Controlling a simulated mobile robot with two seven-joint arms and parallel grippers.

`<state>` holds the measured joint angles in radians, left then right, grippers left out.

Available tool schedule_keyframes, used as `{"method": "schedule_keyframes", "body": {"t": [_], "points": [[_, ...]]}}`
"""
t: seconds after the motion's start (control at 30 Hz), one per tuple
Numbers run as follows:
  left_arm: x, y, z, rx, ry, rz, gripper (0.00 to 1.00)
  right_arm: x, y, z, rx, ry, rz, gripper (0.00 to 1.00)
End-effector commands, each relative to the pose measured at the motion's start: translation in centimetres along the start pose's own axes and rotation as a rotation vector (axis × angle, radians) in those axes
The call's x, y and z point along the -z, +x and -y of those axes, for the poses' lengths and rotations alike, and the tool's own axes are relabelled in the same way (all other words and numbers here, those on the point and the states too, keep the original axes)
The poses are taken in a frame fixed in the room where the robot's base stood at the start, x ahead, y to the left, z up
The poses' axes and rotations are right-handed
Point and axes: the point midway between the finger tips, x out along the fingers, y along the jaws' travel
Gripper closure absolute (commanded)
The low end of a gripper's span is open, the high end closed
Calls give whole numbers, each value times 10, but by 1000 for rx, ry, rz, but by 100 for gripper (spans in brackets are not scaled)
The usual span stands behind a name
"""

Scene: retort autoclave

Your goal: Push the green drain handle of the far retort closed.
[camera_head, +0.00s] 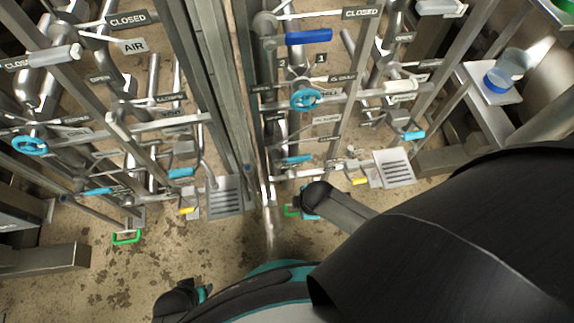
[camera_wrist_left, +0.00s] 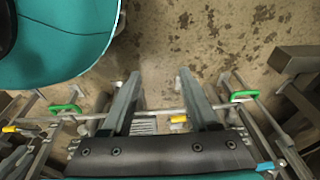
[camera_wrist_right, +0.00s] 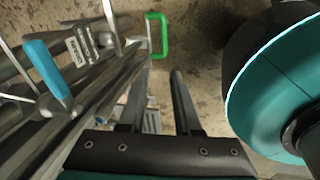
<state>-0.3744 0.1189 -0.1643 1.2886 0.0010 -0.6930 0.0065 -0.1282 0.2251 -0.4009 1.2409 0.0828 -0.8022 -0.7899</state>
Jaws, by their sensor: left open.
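Two green drain handles show low on the piping in the head view: one at the left (camera_head: 126,238), clear of both arms, and one near the centre (camera_head: 292,210), partly hidden by my right wrist. I cannot tell which belongs to the far retort. The left wrist view shows both, one on each side (camera_wrist_left: 65,108) (camera_wrist_left: 243,96). My left gripper (camera_wrist_left: 160,73) is open and empty, apart from both handles. My right gripper (camera_wrist_right: 162,68) has its fingers apart and empty; a green handle (camera_wrist_right: 158,36) lies just beyond its fingertips, with contact not visible.
Blue handles (camera_head: 180,173), yellow handles (camera_head: 187,210) and labelled pipes crowd the space above the floor. Grey floor drains (camera_head: 224,200) (camera_head: 394,168) lie behind. A metal beam (camera_head: 45,260) stands at the left. Bare stained floor (camera_head: 100,290) is clear at the lower left.

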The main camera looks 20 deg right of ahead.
Motion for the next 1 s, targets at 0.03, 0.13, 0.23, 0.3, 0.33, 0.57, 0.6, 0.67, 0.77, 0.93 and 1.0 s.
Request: {"method": "schedule_keyframes", "body": {"t": [0.03, 0.13, 0.23, 0.3, 0.33, 0.57, 0.6, 0.67, 0.77, 0.93, 1.0], "points": [[0, 0, -1, -1, 0, 1, 39, -5, 2, 3, 15, -63, 32, 68], [1, -2, -2, -2, -1, 1, 39, -11, 4, 6, 34, -138, 69, 68], [3, -3, -2, -3, -1, 0, 39, -13, 6, 7, 39, -160, 79, 68], [6, -4, -4, -5, -2, -1, 39, -13, 8, 8, 39, -159, 78, 68], [7, -5, -4, -5, -2, -2, 39, -13, 9, 8, 39, -158, 78, 68], [21, -18, -10, -13, -5, -6, 39, -14, 22, 8, 38, -154, 76, 68], [23, -21, -10, -15, -6, -7, 39, -14, 24, 8, 38, -154, 75, 68], [27, -25, -12, -17, -7, -7, 39, -14, 28, 8, 38, -154, 75, 68], [33, -32, -13, -19, -9, -13, 39, -14, 34, 8, 38, -154, 74, 68], [46, -45, -13, -20, -11, -31, 39, -15, 45, 9, 38, -153, 74, 68], [51, -51, -14, -20, -12, -40, 39, -16, 50, 9, 38, -153, 74, 68]]}}
